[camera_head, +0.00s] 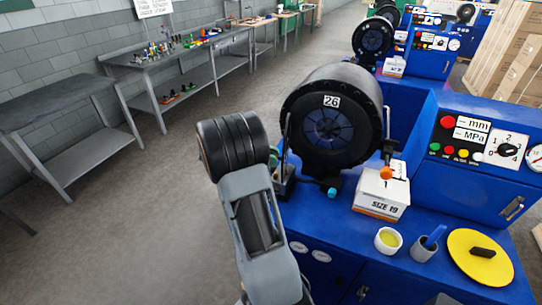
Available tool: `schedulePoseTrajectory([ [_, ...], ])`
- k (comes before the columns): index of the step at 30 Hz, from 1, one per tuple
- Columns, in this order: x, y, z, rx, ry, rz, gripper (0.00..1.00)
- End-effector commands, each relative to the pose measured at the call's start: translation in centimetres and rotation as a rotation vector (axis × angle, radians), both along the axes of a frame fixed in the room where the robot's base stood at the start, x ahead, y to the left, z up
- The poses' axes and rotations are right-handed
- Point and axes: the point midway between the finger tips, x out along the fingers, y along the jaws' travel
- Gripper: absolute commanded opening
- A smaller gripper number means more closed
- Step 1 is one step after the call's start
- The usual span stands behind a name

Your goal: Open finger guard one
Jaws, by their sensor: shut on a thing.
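The nearest crimper head (331,118) is a black ring marked 26 with dark dies in its bore, on a blue machine. A thin frame that looks like finger guard one (284,140) stands at the front of the head. Its left edge shows as a dark upright bar; the panel is hard to make out. My arm comes up from the bottom to a black ribbed wrist left of the head. My gripper (283,180) is at the guard's lower left edge, mostly hidden by the wrist, and is shut on it. The exact grip is hidden.
An orange knob (386,173) stands above the white SIZE 19 box (382,193). A cyan knob (331,192), a white cup (388,240), a grey cup (424,249) and a yellow disc (480,256) are on the blue bench. Floor at left is clear.

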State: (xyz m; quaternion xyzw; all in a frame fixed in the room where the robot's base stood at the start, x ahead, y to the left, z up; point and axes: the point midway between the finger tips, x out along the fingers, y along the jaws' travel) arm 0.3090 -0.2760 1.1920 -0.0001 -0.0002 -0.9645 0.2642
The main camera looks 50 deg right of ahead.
Motion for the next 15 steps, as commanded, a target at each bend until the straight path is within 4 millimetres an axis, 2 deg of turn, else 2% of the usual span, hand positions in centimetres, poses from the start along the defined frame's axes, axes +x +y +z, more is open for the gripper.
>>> schedulePoseTrajectory([
  [4,0.02,-0.06,0.13,-0.003,-0.002,0.001,0.00],
  [5,0.01,-0.06,0.13,-0.003,-0.002,0.001,0.28],
  [12,-0.08,-0.12,0.07,-0.001,-0.001,-0.002,0.51],
  [15,-0.10,-0.13,0.05,-0.001,-0.001,-0.003,0.51],
])
